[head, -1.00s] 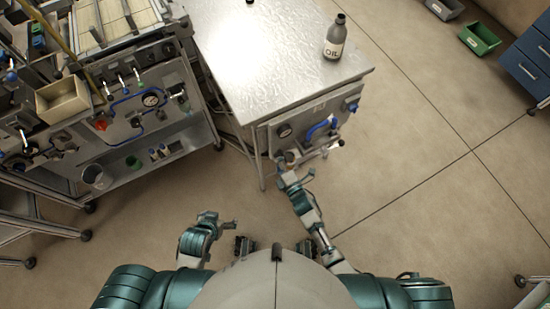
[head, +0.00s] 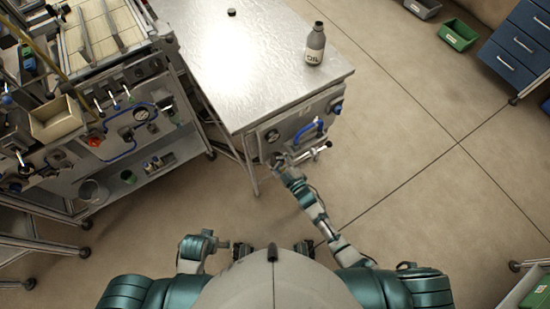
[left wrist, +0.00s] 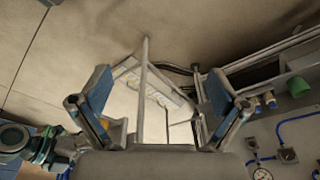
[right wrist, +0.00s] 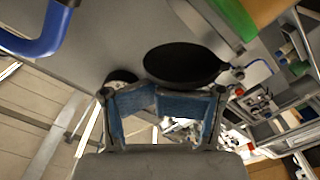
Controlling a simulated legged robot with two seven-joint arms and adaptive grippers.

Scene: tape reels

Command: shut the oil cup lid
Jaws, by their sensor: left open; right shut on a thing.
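My right gripper (head: 279,163) is at the front panel below the metal table, near its lower left. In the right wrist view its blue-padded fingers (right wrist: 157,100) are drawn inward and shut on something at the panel. A dark oval piece (right wrist: 185,64), apparently the oil cup lid, lies just beyond the fingertips. The exact contact is hidden, and I cannot tell how far the lid stands open. My left gripper (head: 223,244) is low, away from the table. In the left wrist view its fingers (left wrist: 158,95) are spread and empty.
A grey oil bottle (head: 315,44) and a small black cap (head: 231,12) are on the metal table (head: 250,65). A cluttered workbench (head: 120,140) stands left.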

